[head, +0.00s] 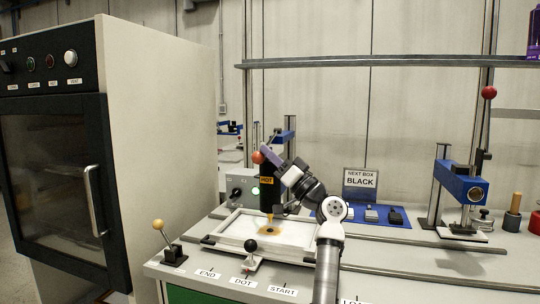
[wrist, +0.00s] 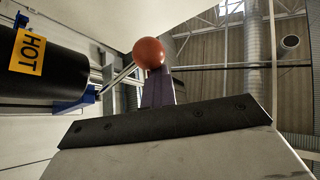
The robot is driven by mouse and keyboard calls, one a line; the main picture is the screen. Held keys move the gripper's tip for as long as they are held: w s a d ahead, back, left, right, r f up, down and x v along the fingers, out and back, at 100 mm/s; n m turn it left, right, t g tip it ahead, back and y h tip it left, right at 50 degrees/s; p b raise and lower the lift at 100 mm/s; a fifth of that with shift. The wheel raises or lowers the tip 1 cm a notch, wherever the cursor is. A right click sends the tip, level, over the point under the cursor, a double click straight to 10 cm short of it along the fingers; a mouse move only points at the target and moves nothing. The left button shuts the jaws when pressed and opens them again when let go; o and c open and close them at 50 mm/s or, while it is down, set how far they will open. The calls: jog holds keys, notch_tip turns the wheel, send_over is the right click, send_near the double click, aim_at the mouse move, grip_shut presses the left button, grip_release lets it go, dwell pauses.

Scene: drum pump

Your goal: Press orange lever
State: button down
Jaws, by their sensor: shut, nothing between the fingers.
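The orange lever's round knob (head: 257,157) sits at the upper left of the black cylinder marked HOT (head: 266,194) in the head view. In the wrist view the orange knob (wrist: 149,53) is just beyond my purple fingertips, on a thin metal rod running to the black cylinder (wrist: 45,70). My gripper (head: 268,153) is shut and empty, its tips right beside the knob. It also shows in the wrist view (wrist: 157,88). Whether the tips touch the knob I cannot tell.
A white tray (head: 232,239) lies under the cylinder's yellow nozzle (head: 270,216). A black-knobbed lever (head: 251,246) and a yellow-knobbed lever (head: 159,226) stand in front. A red-knobbed blue press (head: 461,181) is at right. A NEXT BOX BLACK sign (head: 360,179) stands behind.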

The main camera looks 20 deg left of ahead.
jog(key=shift+w+a+f, duration=0.1)
jog(key=shift+a+f, duration=0.1)
jog(key=shift+f, duration=0.2)
jog(key=s+d+f+b, duration=0.1)
jog(key=s+d, duration=0.1)
jog(key=d, duration=0.6)
jog(key=s+d+f+b, duration=0.1)
jog(key=s+d, duration=0.2)
jog(key=d, duration=0.4)
jog(key=shift+d+b, duration=0.35)
jog(key=shift+b, duration=0.05)
